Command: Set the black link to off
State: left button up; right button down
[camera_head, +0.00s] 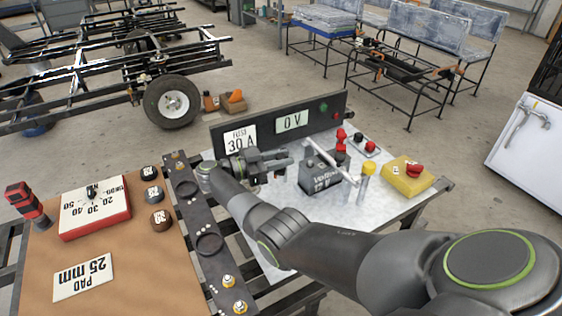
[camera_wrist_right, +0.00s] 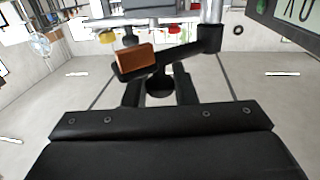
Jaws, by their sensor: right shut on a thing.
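My right gripper (camera_head: 283,160) reaches over the metal tray (camera_head: 300,207), left of the grey battery (camera_head: 320,178). In the right wrist view its two dark fingers (camera_wrist_right: 158,92) are shut on a round black knob (camera_wrist_right: 158,86) under the black link (camera_wrist_right: 180,54). The black link is a flat bar. One end meets an upright grey post (camera_wrist_right: 209,38); a copper-brown block (camera_wrist_right: 135,60) sits at the other end. In the head view the gripper largely hides the link. The display (camera_head: 292,121) reads 0 V. My left gripper is not in view.
A dark panel (camera_head: 325,109) with a "FUSE 30 A" label stands behind the tray. A yellow box with a red button (camera_head: 404,178) and a red upright piece (camera_head: 340,143) are to the right. A brown board (camera_head: 115,240) with a red dial box (camera_head: 95,208) lies left.

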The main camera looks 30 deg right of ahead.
aim_at(280, 156)
jog(key=c, duration=1.2)
grip_release()
jog(key=shift+f, duration=0.1)
jog(key=shift+r, duration=0.55)
notch_tip(280, 156, up, 8)
jog(key=shift+r+p, duration=0.1)
jog(key=shift+p, duration=1.15)
jog(key=shift+r, duration=0.4)
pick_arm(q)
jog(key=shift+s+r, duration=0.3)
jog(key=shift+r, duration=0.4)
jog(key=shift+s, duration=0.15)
